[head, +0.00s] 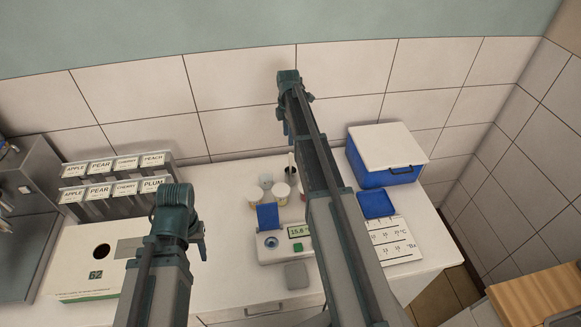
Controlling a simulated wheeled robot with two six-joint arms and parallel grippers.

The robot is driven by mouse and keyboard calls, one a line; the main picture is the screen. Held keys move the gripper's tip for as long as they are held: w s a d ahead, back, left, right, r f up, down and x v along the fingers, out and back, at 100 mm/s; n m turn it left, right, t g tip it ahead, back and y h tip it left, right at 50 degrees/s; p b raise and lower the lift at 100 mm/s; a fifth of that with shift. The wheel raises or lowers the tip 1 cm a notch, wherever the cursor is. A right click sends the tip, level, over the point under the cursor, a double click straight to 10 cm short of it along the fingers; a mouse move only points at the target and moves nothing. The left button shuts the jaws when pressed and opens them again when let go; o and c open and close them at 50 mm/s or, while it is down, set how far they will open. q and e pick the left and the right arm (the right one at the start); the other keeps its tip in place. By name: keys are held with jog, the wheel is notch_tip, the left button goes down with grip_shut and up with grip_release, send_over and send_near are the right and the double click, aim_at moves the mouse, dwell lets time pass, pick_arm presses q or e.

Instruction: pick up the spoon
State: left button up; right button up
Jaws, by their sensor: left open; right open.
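I cannot make out a spoon for certain. A thin upright handle (291,159) shows at a small dark holder (291,174) on the white counter, just left of my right arm; whether it is the spoon's is too small to tell. My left arm comes up at the lower left and ends in view at a teal joint. My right arm reaches up across the counter to a teal joint in front of the tiled wall. I see no fingertips of either gripper, and nothing held. My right arm hides part of the counter.
Small cups (254,194) stand beside the dark holder. A scale with a display (298,231) sits in front, and a chart (392,240) lies to the right. A blue box with a white lid (388,148) stands at the back right. Labelled racks (115,180) and a white box (75,262) are left.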

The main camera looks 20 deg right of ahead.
aim_at(290, 153)
notch_tip(290, 153, down, 8)
jog(key=b, duration=0.7)
jog(key=shift+w+b, duration=0.15)
jog(key=shift+b, duration=0.15)
jog(key=shift+d+f, duration=0.1)
jog(key=shift+f, duration=0.1)
jog(key=f+b, duration=0.3)
jog(key=d+f+b, duration=0.1)
jog(key=f+b, duration=0.1)
jog(key=shift+w+f, duration=0.1)
jog(key=shift+w, duration=0.05)
grip_shut()
